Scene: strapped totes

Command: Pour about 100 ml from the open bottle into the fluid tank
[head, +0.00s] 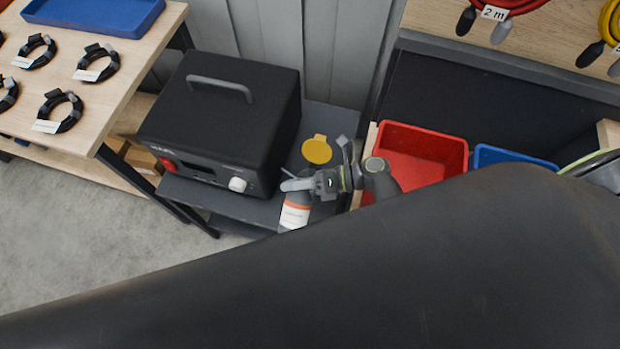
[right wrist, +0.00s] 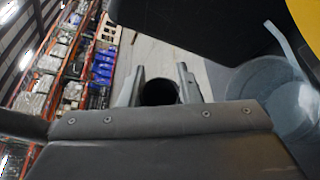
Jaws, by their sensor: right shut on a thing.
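My right gripper (head: 298,185) is shut on the bottle (head: 294,214), beside the front right corner of the black machine. The bottle has a white label and an orange band; its top is largely hidden by the gripper. In the right wrist view the fingers (right wrist: 158,88) stand on either side of a dark round shape, the bottle (right wrist: 158,93). A yellow cap (head: 317,149) lies just behind the gripper. A translucent vessel, apparently the fluid tank (right wrist: 268,95), shows at the right of the wrist view, apart from the bottle. Its opening is not clear. My left gripper is out of view.
The black machine (head: 225,115) with a handle stands on a dark shelf (head: 235,206). A red bin (head: 425,140) and a blue bin (head: 500,156) are to the right. A wooden table (head: 110,120) with coiled cables is at left. My own dark arm covers the foreground.

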